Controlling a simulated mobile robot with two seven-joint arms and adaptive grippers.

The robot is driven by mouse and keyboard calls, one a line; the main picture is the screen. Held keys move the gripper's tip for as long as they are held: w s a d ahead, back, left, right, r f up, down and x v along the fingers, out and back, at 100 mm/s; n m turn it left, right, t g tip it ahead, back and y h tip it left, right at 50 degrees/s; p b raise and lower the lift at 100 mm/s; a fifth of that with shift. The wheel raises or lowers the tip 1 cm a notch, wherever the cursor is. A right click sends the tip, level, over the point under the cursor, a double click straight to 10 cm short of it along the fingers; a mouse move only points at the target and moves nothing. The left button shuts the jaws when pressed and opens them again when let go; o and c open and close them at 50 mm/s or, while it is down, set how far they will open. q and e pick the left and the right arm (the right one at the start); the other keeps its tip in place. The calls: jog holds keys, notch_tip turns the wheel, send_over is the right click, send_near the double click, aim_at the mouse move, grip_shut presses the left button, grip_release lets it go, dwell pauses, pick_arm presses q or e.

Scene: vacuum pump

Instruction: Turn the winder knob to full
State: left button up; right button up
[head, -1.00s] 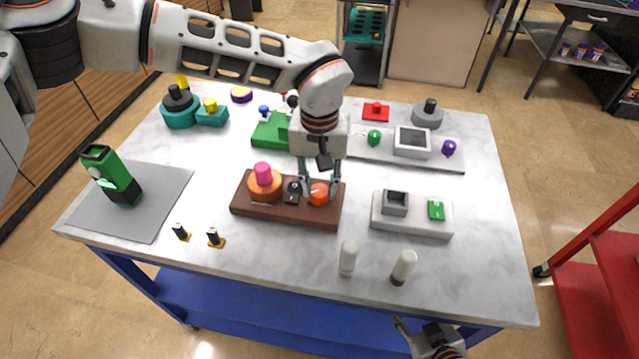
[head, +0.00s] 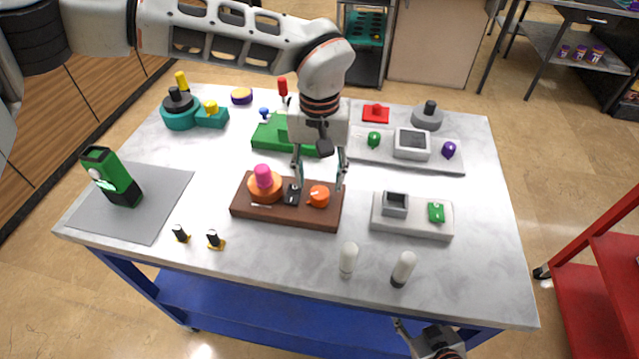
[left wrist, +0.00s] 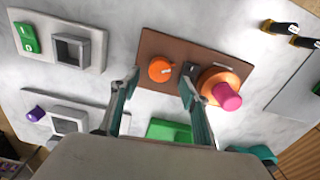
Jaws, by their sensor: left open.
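The orange winder knob (head: 319,196) sits at the right end of a brown base (head: 290,217) on the table. A small pale mark shows on its top, and it also shows in the left wrist view (left wrist: 161,69). My left gripper (head: 320,184) is open and empty above the knob, with one finger to each side of it and apart from it. In the left wrist view, the knob lies between and a little beyond the fingertips (left wrist: 160,80). My right gripper (head: 435,343) is at the bottom edge, partly cut off; its opening is unclear.
An orange disc with a pink knob (head: 263,176) and a black switch (head: 292,193) share the brown base. A green block (head: 272,135) stands behind. A grey box panel (head: 410,222) is to the right. Two white cylinders (head: 348,258) stand in front.

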aim_at(319, 192)
pick_arm(q)
notch_tip(319, 192, up, 9)
dwell(0.3)
jog(key=shift+s+f, duration=0.1)
jog(key=shift+f, duration=0.05)
dwell(0.3)
